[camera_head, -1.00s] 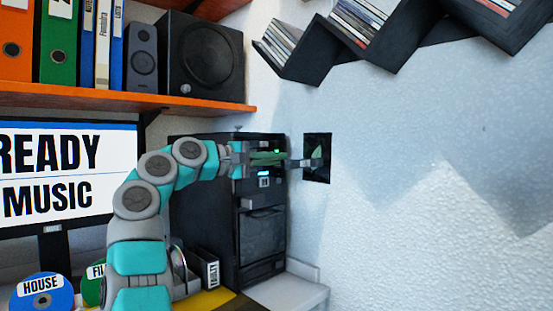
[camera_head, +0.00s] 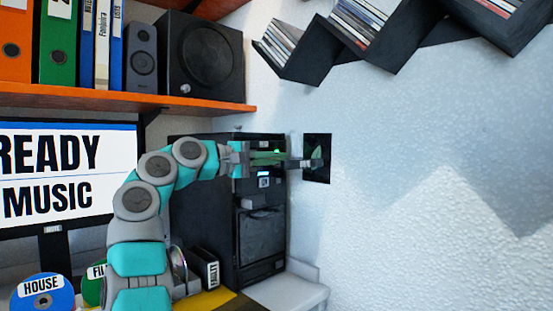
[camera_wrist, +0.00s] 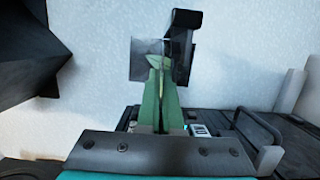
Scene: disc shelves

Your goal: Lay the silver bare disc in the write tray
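My gripper (camera_head: 316,154) reaches right past the upper front of a black tower (camera_head: 215,215). Its green fingers (camera_wrist: 158,90) look shut, tips together, with no disc visible between them. The tips overlap a dark square panel (camera_head: 325,172) by the white wall; I cannot tell if they touch it. A silvery round edge (camera_head: 178,262), possibly the silver bare disc, shows upright beside my arm, mostly hidden.
A black box labelled FAULTY (camera_head: 206,268) stands left of the tower's base. Labelled discs, including a blue HOUSE disc (camera_head: 42,292), stand at lower left. A black zigzag wall shelf (camera_head: 385,58) holds cases at upper right. The wall below it is clear.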

